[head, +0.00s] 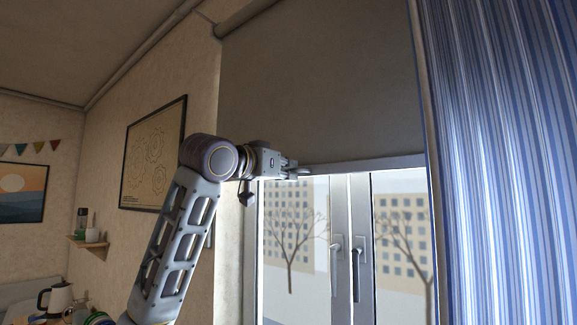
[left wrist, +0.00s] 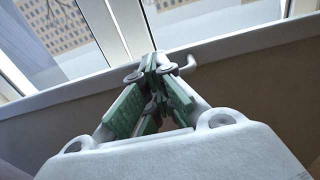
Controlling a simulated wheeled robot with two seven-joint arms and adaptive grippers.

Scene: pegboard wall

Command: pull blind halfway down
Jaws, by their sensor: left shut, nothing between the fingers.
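The grey-brown roller blind (head: 320,85) hangs over the upper part of the window, with a pale bottom bar (head: 370,164) along its lower edge. The bar also shows in the left wrist view (left wrist: 240,50), with the blind's cloth (left wrist: 285,90) below it in that picture. My left gripper (head: 298,171) is at the bar's left part. In the left wrist view its green-padded fingers (left wrist: 154,64) meet at the tips, shut and empty. A small pale curved piece (left wrist: 187,66) sticks out beside the fingertips; I cannot tell whether they touch it. My right gripper is out of view.
A blue striped curtain (head: 500,150) hangs right of the window. A framed picture (head: 152,158) hangs on the wall at left, and a small shelf (head: 88,242) is farther left.

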